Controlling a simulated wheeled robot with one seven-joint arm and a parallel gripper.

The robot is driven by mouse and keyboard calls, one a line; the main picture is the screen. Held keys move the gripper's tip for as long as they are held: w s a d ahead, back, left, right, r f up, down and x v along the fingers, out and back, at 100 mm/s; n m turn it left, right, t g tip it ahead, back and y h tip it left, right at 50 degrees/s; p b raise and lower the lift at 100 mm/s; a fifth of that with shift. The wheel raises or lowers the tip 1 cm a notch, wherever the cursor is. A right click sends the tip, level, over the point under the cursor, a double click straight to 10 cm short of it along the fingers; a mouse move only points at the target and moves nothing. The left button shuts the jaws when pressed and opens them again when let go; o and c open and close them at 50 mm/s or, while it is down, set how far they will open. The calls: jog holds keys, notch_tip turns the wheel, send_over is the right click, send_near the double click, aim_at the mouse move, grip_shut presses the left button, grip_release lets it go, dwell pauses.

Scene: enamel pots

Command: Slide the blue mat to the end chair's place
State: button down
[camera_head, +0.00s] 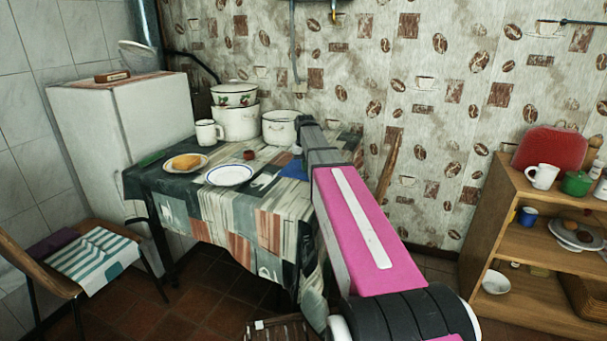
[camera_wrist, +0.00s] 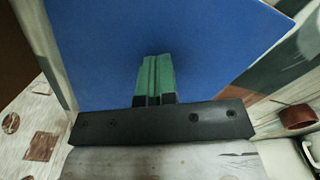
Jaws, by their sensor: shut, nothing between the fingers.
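The blue mat (camera_head: 293,168) lies flat on the patterned tablecloth at the right part of the table, partly hidden by my arm. In the wrist view the blue mat (camera_wrist: 215,50) fills most of the upper picture. My gripper (camera_wrist: 157,60) has its green fingers together over the mat, with nothing between them. I cannot tell whether the fingertips press on it. In the head view my arm hides most of the gripper. A chair (camera_head: 20,262) with a striped cloth on its seat stands off the table's left end.
A white plate (camera_head: 230,174), a plate with yellow food (camera_head: 187,162), a white mug (camera_head: 208,133) and a small red-brown cup (camera_head: 249,154) stand left of the mat. Enamel pots (camera_head: 236,124) stand at the back. A wooden shelf (camera_head: 480,230) is on the right.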

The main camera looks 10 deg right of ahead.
jog(key=shift+w+d+f, duration=0.15)
jog(key=shift+w+d, duration=0.2)
jog(key=shift+w, duration=0.1)
jog(key=shift+r, duration=3.6)
